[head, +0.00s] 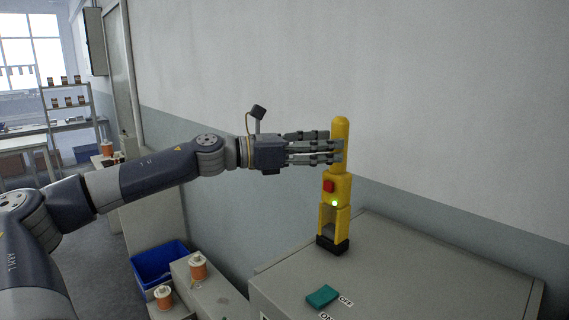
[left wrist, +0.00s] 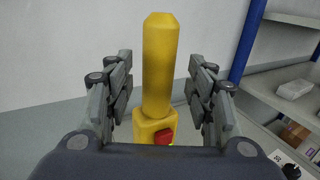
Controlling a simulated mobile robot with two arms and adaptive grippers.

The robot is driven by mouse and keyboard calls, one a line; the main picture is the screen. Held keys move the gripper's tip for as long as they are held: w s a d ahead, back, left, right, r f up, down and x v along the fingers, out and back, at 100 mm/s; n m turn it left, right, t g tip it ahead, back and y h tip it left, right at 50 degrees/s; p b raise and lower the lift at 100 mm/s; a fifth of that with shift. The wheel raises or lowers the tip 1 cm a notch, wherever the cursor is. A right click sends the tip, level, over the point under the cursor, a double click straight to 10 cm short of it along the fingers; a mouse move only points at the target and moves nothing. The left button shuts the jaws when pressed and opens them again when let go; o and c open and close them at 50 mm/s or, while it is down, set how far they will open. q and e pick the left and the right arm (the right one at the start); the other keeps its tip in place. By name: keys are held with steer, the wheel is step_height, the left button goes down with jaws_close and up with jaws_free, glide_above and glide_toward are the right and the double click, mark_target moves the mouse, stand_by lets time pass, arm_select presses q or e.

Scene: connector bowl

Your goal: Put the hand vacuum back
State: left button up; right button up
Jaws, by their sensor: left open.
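The yellow hand vacuum (head: 341,188) stands upright on a grey cabinet top, with a red button, a lit green light and a black foot. My left gripper (head: 333,150) reaches it from the left at its tall upper grip. In the left wrist view the vacuum's grip (left wrist: 160,62) rises between the two sets of fingers. The fingers are open, with a gap showing on each side. The fingers cover part of the grip in the head view. My right gripper is not in view.
The grey cabinet (head: 440,270) carries a teal pad (head: 322,296) near ON and OFF labels. Orange spools (head: 198,267) and a blue bin (head: 160,262) are lower left. A wall stands close behind. The cabinet top right of the vacuum is clear.

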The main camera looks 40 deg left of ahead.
arm_select(q)
steer(key=b+v, duration=0.7)
steer(key=v, duration=0.1)
steer(key=shift+s+b, duration=0.15)
steer(key=shift+b, duration=0.25)
steer(key=shift+a, duration=0.1)
stand_by(0.4)
